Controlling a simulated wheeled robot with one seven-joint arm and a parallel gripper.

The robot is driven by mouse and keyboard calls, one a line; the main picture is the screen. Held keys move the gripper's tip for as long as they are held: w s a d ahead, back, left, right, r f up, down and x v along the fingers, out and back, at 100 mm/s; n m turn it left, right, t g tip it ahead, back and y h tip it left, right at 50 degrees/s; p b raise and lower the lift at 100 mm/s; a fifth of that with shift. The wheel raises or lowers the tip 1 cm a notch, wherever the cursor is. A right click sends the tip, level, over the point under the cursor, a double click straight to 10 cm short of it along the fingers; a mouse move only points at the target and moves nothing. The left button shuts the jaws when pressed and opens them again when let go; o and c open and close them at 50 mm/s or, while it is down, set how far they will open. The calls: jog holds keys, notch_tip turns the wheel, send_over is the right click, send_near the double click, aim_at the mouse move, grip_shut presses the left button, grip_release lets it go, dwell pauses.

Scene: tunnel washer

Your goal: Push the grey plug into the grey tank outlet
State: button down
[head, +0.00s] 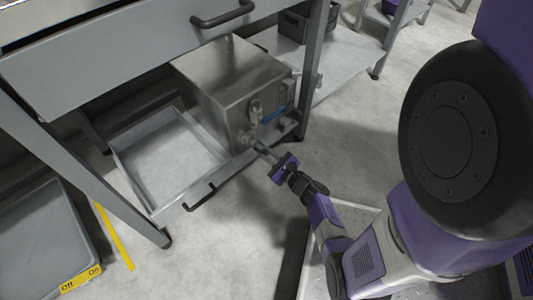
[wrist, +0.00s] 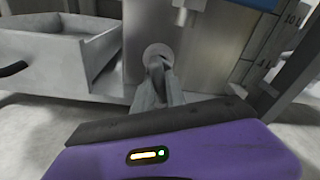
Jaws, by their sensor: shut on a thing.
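The steel tank (head: 228,82) stands under the bench, and its front face fills the upper middle of the wrist view. The round grey outlet (wrist: 156,51) is low on that face. My gripper (head: 262,150) reaches to the lower front of the tank. In the wrist view my gripper (wrist: 160,76) is shut on the small grey plug (wrist: 157,63), with the fingertips right in front of the outlet. The fingers hide most of the plug. I cannot tell how far it sits in the outlet.
A pale open drawer or tray (head: 165,155) lies left of the tank. A valve with a handle (head: 255,108) sits above the outlet. The bench legs (head: 314,60) stand close on the right. A grey bin (head: 45,240) is at lower left. Floor in front is clear.

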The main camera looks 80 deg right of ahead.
jog(key=shift+w+d, duration=0.25)
jog(key=shift+w, duration=0.2)
jog(key=shift+w+d, duration=0.2)
jog(key=shift+w, duration=0.1)
dwell(0.6)
jog(key=c, duration=1.3)
grip_release()
jog(key=p+v, duration=0.2)
jog(key=v, duration=0.5)
jog(key=shift+r+p, duration=0.15)
jog(key=shift+p, duration=0.2)
jog(key=shift+s+a, duration=0.2)
jog(key=shift+s, duration=0.1)
